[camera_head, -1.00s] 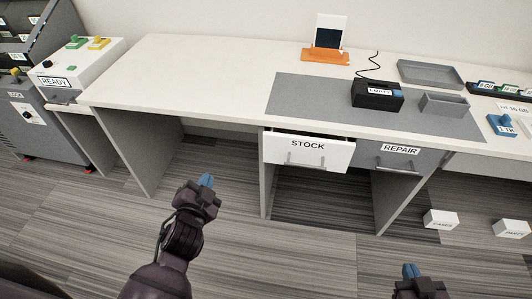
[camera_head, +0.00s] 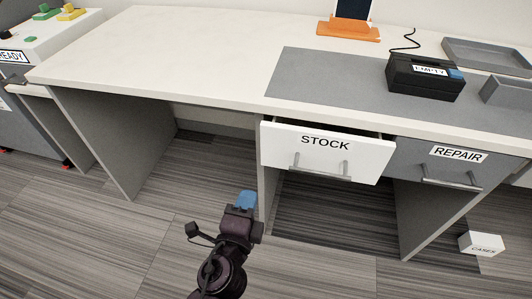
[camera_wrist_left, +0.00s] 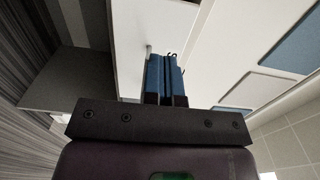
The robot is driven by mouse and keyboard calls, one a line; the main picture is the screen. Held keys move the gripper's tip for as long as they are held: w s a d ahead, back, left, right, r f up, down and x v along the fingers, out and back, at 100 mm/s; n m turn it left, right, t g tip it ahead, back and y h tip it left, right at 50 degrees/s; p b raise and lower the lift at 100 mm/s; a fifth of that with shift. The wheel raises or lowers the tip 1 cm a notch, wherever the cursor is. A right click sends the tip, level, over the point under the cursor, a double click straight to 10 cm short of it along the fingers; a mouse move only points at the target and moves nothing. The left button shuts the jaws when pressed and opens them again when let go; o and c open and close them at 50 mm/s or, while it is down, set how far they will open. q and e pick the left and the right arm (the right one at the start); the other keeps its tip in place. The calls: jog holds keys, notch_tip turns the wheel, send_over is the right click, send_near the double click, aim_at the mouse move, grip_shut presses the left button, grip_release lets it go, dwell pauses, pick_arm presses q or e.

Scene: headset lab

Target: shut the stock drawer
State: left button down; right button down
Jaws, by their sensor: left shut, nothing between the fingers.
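The white stock drawer (camera_head: 283,150), labelled STOCK, stands partly open under the bench top, with a dark gap showing behind its front. Its bar handle (camera_head: 320,170) is on the front face. My left gripper (camera_head: 246,199) is in front of and below the drawer, near its lower left corner, with blue fingertips shut and empty. In the left wrist view the shut blue fingers (camera_wrist_left: 166,78) point toward the white drawer front (camera_wrist_left: 127,45); I cannot tell if they touch it. My right gripper is out of view.
The grey REPAIR drawer (camera_head: 430,170) beside it looks shut. The bench top (camera_head: 190,55) carries a grey mat (camera_head: 310,80), a black box labelled EMPTY (camera_head: 425,85) and a grey tray (camera_head: 480,52). A white box (camera_head: 481,243) lies on the floor at right.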

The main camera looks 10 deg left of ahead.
aim_at(265, 146)
pick_arm(q)
jog(key=w+p, duration=0.1)
jog(key=w, duration=1.2)
jog(key=shift+w, duration=0.5)
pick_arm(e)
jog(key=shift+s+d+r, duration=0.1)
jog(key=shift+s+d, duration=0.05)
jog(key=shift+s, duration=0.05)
pick_arm(q)
jog(key=w, duration=0.3)
jog(key=shift+w, duration=0.35)
jog(key=shift+s, duration=0.1)
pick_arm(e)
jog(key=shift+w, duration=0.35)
